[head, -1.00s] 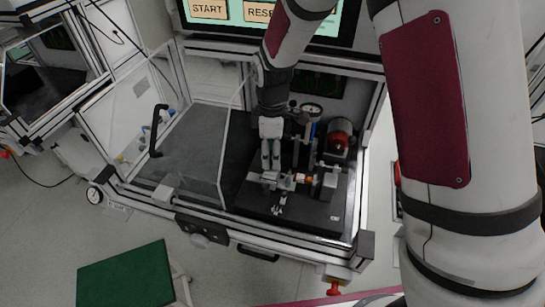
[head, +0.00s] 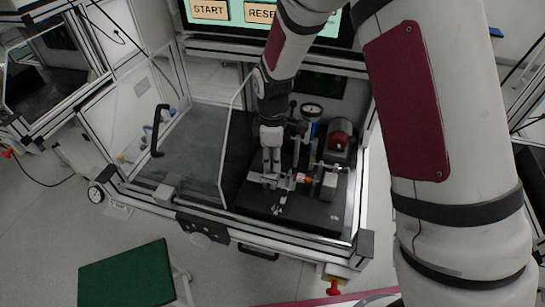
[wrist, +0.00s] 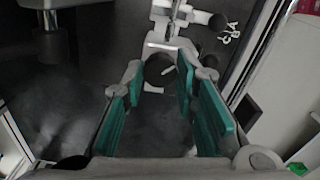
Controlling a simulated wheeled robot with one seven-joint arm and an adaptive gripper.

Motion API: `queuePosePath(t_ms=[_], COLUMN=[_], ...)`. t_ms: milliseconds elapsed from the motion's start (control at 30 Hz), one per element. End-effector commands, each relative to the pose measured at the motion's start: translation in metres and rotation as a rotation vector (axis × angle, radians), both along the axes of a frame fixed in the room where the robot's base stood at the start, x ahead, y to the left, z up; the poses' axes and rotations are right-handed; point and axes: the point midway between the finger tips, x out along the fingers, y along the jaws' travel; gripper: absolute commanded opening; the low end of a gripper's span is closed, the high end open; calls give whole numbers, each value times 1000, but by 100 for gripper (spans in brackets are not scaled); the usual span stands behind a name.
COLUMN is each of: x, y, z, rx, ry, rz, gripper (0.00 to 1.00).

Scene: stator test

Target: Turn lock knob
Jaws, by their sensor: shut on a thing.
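The lock knob (wrist: 159,68) is a dark round part at the end of a grey fixture, seen in the wrist view between my fingertips. My gripper (wrist: 159,82) has green-padded fingers, one on each side of the knob, and is shut on it. In the head view my gripper (head: 271,170) points down at the left end of the metal test fixture (head: 300,180) inside the open test cell. The knob itself cannot be made out in the head view, where my fingers cover that spot.
A red motor-like part (head: 340,138) and a round dial gauge (head: 312,110) stand close behind the fixture. A clear door with a black handle (head: 158,130) stands open at the left. A screen with START and RESET buttons (head: 209,10) is above. A green-topped stool (head: 125,275) stands in front.

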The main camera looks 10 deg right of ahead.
Motion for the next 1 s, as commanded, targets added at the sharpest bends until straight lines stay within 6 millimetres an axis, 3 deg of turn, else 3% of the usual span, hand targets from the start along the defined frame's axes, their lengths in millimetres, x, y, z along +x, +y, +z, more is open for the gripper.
queuePosePath(t_ms=[367,1000], x=[0,0], y=[0,0], z=[0,1], rx=[0,0], ry=[0,0], rz=[-149,-741], gripper=[0,0])
